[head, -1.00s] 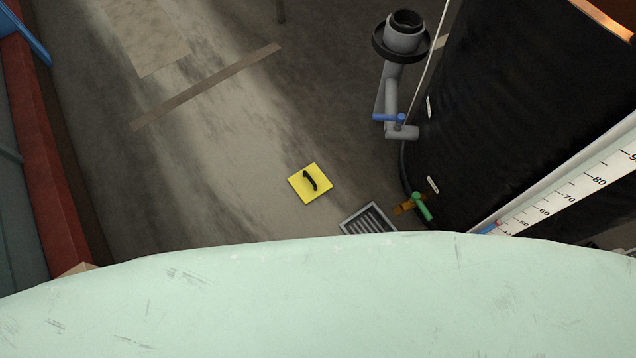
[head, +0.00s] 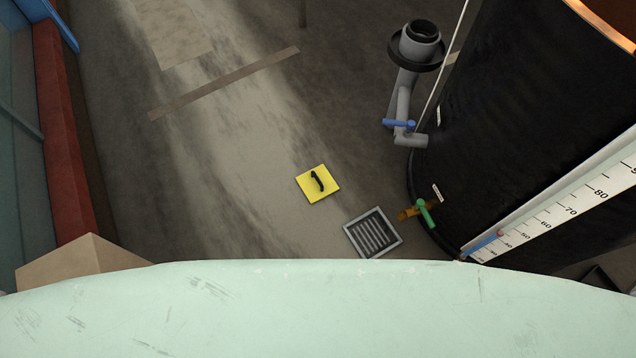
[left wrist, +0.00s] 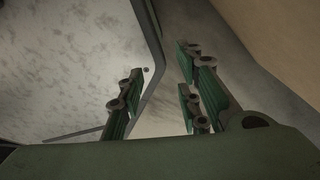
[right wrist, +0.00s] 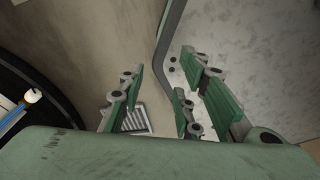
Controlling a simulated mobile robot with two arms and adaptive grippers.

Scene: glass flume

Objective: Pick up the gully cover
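A yellow square plate (head: 310,191) with a black handle (head: 317,181) lies flat on the floor near the middle of the head view; I take it as the gully cover. A grey-framed floor grating (head: 372,233) lies just below and right of it, apart from it. The grating also shows beyond the fingers in the right wrist view (right wrist: 134,121). My left gripper (left wrist: 160,88) is open and empty. My right gripper (right wrist: 163,88) is open and empty. Neither gripper shows in the head view, and the yellow plate shows in neither wrist view.
A large black tank (head: 520,130) with a scale (head: 560,212) stands at right. A grey pipe (head: 403,95) with a blue valve handle and a green-handled tap (head: 425,213) are beside it. A cardboard box (head: 85,265) is at lower left. Floor left of the plate is clear.

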